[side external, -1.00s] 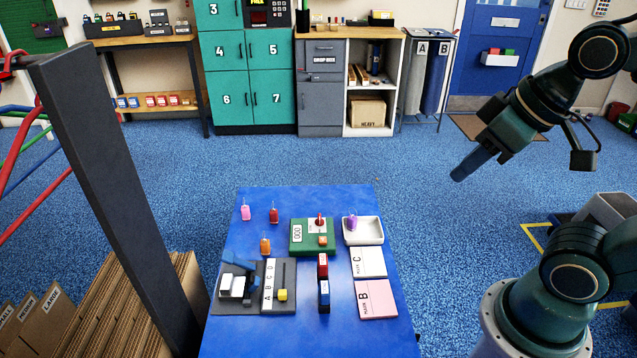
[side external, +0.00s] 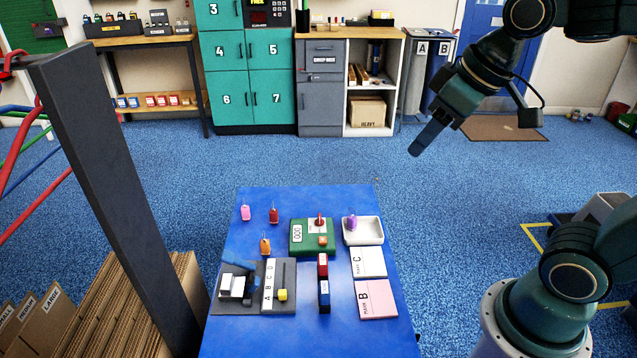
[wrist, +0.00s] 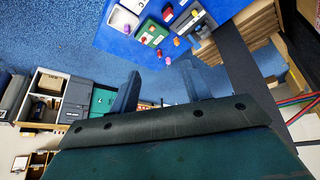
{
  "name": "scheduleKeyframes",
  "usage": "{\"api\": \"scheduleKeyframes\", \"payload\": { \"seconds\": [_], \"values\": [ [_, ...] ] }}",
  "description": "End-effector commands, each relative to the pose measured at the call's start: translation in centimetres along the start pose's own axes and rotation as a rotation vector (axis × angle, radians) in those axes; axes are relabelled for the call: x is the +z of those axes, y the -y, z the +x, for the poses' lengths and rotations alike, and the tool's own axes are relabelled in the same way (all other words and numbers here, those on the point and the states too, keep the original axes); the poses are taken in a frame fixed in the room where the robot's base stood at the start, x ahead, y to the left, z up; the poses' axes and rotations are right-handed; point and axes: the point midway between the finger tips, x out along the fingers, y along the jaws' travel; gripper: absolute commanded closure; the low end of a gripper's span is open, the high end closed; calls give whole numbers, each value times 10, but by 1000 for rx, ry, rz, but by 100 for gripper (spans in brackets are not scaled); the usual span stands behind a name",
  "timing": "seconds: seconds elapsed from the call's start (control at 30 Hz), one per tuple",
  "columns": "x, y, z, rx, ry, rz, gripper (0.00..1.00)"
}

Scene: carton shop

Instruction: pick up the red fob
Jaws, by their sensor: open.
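The red fob (side external: 273,215) stands on the blue table (side external: 340,335) near its far left part, between a pink fob (side external: 245,213) and a green box (side external: 300,248). A small red shape in the wrist view (wrist: 159,53) looks like the same fob. My gripper (side external: 416,150) is high above the floor beyond the table's far right corner, well apart from the fob. In the wrist view my gripper (wrist: 160,78) shows two fingers spread apart with nothing between them.
An orange fob (side external: 265,246) stands nearer the front. A white tray (side external: 375,238) holds a purple item (side external: 352,222). Red and blue blocks, a dark fixture with a yellow knob (side external: 283,295) and two cards share the table. A dark post (side external: 110,200) rises at left.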

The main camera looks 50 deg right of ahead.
Motion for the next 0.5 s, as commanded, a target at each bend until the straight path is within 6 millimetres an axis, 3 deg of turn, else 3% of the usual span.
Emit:
{"api": "scheduleKeyframes", "payload": {
  "seconds": [0.5],
  "values": [
    [-106, -17, 63, -57, 43, -168, 53]
  ]
}}
